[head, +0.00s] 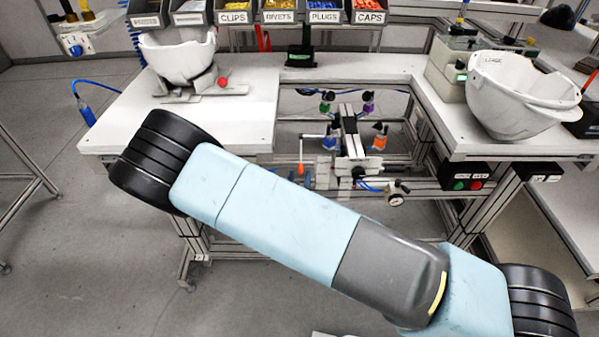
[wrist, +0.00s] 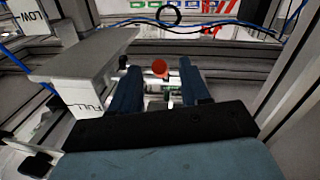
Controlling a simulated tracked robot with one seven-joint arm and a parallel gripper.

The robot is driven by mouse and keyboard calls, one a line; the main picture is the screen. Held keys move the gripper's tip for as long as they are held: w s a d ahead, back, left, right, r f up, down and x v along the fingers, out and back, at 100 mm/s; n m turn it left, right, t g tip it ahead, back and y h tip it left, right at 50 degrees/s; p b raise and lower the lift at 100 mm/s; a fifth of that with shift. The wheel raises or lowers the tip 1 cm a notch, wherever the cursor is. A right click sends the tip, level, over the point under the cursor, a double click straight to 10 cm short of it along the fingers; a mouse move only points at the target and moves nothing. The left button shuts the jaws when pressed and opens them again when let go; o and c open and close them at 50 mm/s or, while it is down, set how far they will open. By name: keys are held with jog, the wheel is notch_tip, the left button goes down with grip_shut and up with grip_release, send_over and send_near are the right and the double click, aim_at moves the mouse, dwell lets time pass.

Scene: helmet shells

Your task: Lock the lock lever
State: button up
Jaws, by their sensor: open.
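In the wrist view, a round red knob (wrist: 160,68) shows between and a little beyond the fingertips of my gripper (wrist: 160,80). The two dark blue fingers stand apart, one on each side of the knob, with nothing visibly held. Whether they touch it I cannot tell. The knob's shaft is mostly hidden, so how the lock lever lies is unclear. In the head view, a red ball knob (head: 223,82) is on the stand under the left helmet shell, and a white lever with an orange grip (head: 301,168) hangs on the middle fixture. My gripper is not distinguishable there.
A grey-topped white block (wrist: 85,58) is close to the left finger. The left helmet shell (head: 178,57) is on the left bench (head: 110,125); another shell (head: 520,95) is on the right bench. The middle fixture (head: 350,135) has coloured clamps. Labelled bins (head: 280,12) line the back.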

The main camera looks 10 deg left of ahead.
aim_at(299, 172)
jog(key=shift+w+a, duration=0.15)
jog(key=shift+w, duration=1.45)
jog(key=shift+c, duration=0.3)
grip_shut()
jog(key=shift+a, duration=0.25)
jog(key=shift+d, duration=0.1)
